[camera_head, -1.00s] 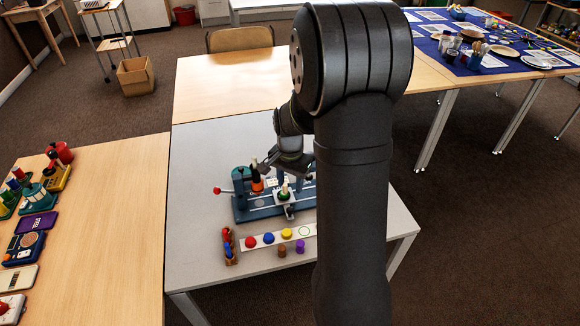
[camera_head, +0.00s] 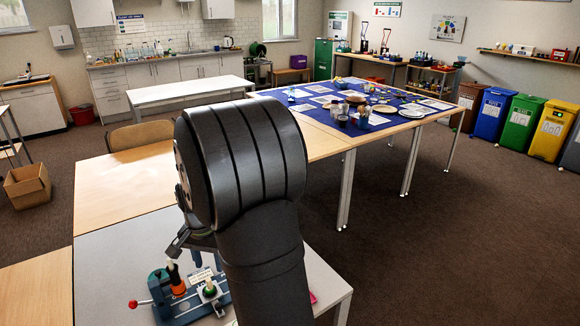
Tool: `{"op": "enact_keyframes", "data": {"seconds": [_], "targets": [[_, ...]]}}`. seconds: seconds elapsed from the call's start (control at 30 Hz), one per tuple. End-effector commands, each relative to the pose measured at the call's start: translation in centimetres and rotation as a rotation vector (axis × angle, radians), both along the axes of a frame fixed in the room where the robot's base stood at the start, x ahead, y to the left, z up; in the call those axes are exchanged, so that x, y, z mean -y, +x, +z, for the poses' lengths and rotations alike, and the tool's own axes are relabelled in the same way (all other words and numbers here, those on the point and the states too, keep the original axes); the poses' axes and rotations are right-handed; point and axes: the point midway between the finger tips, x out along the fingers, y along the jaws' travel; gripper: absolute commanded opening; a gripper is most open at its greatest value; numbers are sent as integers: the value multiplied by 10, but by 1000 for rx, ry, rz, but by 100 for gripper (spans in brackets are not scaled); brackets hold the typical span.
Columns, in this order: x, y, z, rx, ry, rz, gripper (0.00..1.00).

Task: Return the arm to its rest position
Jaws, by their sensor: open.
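My arm (camera_head: 245,170) stands large and dark in the middle of the head view. My gripper (camera_head: 184,243) shows only in part at the left of the arm, above the grey table (camera_head: 120,262). Its jaws look open, with nothing seen between them; the rest is hidden behind the arm. Below it, a blue-grey fixture (camera_head: 187,308) sits on the table, apart from the gripper. An orange and dark peg (camera_head: 175,279) and a green-based piece (camera_head: 210,290) stand at the fixture.
A red-knobbed lever (camera_head: 133,304) sticks out left of the fixture. A wooden table (camera_head: 118,190) and a chair (camera_head: 140,134) are behind. A table with a blue cloth (camera_head: 300,107) holding dishes and papers is at the back right. The floor (camera_head: 440,230) at right is clear.

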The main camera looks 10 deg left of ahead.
Motion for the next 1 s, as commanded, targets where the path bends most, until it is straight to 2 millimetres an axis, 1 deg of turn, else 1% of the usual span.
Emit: {"op": "enact_keyframes", "data": {"seconds": [0.13,0.23,0.8,1.0], "targets": [[0,0,-10,-2,-2,0,43],[0,0,-24,-3,-3,0,43],[1,-1,-135,-4,-3,0,43],[0,0,-161,-3,-2,0,43]]}}
